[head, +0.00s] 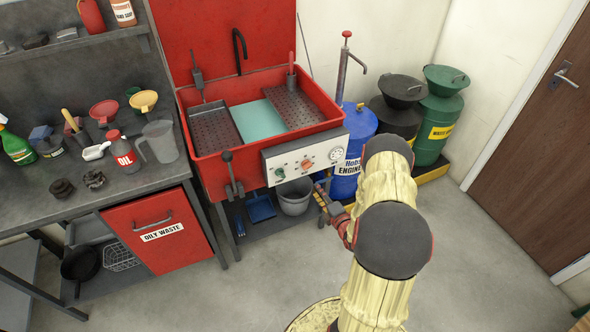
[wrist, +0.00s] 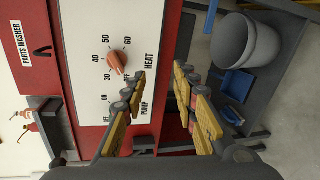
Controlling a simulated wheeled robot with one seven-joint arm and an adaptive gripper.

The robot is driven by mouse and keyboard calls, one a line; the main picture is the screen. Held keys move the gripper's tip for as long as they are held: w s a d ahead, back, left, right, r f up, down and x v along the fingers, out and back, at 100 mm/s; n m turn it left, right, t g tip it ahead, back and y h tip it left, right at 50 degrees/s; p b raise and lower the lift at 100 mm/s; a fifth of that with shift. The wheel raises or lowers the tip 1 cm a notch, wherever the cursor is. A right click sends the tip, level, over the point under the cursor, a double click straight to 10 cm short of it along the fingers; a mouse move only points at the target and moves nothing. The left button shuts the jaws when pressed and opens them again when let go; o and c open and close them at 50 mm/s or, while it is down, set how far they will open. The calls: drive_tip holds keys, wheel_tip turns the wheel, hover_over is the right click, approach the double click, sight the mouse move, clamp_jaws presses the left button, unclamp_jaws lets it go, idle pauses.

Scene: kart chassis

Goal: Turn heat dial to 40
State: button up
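The heat dial (head: 307,164) is an orange-red knob on the white control panel (head: 270,160) at the front of the red parts washer. In the wrist view the dial (wrist: 117,61) has marks 30, 40, 50, 60 and OFF around it, with HEAT printed beside it. Its narrow end seems to lie between 30 and OFF; the exact pointing is hard to tell. My gripper (head: 320,190) is below and right of the dial in the head view. In the wrist view my gripper (wrist: 160,76) is open and empty, with the dial left of both fingers, outside the gap.
A green pump knob (head: 280,173) and a round gauge (head: 336,154) flank the dial. A lever (head: 231,172) sticks out left of the panel. A grey bucket (head: 294,196) stands on the shelf below. A blue drum (head: 357,130) stands to the right. Floor at front is clear.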

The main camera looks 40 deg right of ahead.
sight(309, 167)
wheel_tip(309, 167, up, 6)
drive_tip(key=n+t, duration=0.3)
drive_tip(key=n, duration=0.1)
drive_tip(key=shift+g, duration=0.3)
drive_tip(key=shift+b+x, duration=0.9)
drive_tip(key=shift+x, duration=3.4)
drive_tip(key=shift+a, duration=0.1)
drive_tip(key=shift+c, duration=1.2)
drive_tip(key=shift+f, duration=0.1)
clamp_jaws()
